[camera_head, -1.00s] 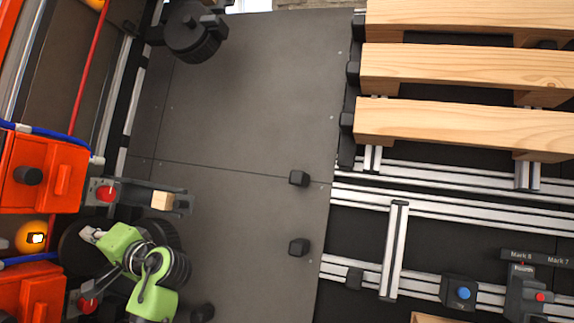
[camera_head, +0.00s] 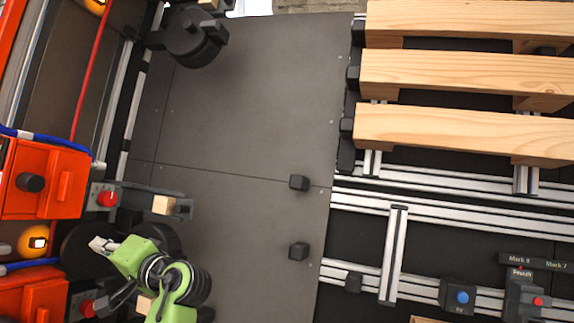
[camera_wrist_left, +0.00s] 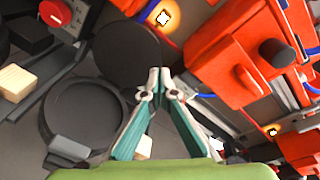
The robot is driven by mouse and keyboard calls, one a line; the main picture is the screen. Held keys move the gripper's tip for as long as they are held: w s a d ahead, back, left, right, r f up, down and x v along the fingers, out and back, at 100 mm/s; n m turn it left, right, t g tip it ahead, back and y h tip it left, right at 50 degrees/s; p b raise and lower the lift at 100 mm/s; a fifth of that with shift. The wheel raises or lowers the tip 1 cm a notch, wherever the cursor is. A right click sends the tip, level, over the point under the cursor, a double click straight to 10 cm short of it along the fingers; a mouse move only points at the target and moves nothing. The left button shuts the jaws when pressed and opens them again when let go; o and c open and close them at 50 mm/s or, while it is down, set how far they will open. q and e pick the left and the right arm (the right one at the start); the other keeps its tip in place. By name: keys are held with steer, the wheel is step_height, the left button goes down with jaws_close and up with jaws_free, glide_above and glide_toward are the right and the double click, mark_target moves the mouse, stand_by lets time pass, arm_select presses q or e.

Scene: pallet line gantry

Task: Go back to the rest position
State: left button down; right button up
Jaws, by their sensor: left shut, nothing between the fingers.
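My left gripper (camera_head: 97,243) is at the lower left of the head view, on the end of my green arm. Its fingers are together and hold nothing. In the left wrist view the two fingers (camera_wrist_left: 158,75) meet at their tips, over a round black disc (camera_wrist_left: 128,55). The gripper hangs above the dark discs beside the orange machines. My right gripper does not show in either view.
A small wooden block (camera_head: 164,205) sits in a grey holder nearby. A wooden pallet (camera_head: 460,75) lies on rails at the right. The grey floor plate (camera_head: 250,110) between is mostly clear.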

arm_select(q)
steer(key=shift+s+d, duration=0.25)
steer(key=shift+d, duration=0.15)
